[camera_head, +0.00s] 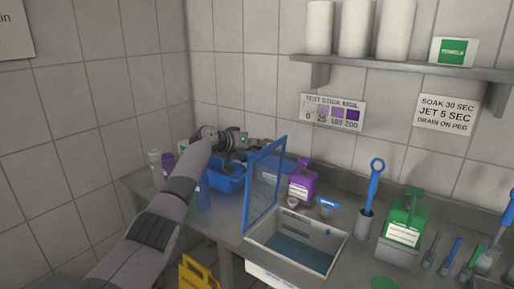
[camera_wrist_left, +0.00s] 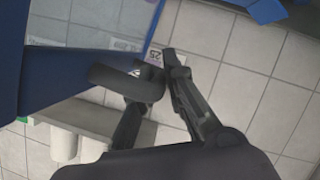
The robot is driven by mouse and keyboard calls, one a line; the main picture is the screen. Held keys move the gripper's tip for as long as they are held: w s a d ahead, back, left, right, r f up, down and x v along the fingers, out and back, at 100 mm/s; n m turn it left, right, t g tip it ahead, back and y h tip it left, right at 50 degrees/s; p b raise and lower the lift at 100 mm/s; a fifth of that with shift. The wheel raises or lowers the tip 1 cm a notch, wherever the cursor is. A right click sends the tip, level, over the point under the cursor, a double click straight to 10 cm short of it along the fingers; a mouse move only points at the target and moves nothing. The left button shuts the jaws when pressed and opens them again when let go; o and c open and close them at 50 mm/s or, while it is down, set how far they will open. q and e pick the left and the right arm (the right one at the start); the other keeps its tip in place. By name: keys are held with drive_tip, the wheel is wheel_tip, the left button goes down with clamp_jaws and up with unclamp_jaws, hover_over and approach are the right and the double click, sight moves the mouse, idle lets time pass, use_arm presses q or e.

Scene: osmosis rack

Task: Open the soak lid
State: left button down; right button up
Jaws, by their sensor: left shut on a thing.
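The soak lid (camera_head: 264,184) is a clear panel in a blue frame. It stands up on the left side of the soak basin (camera_head: 335,238), which is open at the top and shows bluish liquid inside. My left gripper (camera_head: 258,144) reaches in from the left and is at the lid's upper left edge, shut on the lid. In the left wrist view the gripper (camera_wrist_left: 155,74) is beside the lid's blue frame (camera_wrist_left: 65,78); the exact contact is partly hidden. My right gripper is not in view.
A blue tub (camera_head: 226,180) sits behind my left arm. A purple jug (camera_head: 302,182), a blue brush (camera_head: 374,185) in a holder and a green jug (camera_head: 405,215) stand behind and right of the basin. A shelf (camera_head: 405,68) with white rolls hangs above.

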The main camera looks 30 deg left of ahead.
use_arm(q)
drive_tip(key=shift+a+f, duration=0.15)
idle(0.3)
drive_tip(key=c, duration=1.7)
unclamp_jaws()
drive_tip(key=shift+o, duration=0.2)
drive_tip(key=v, duration=1.2)
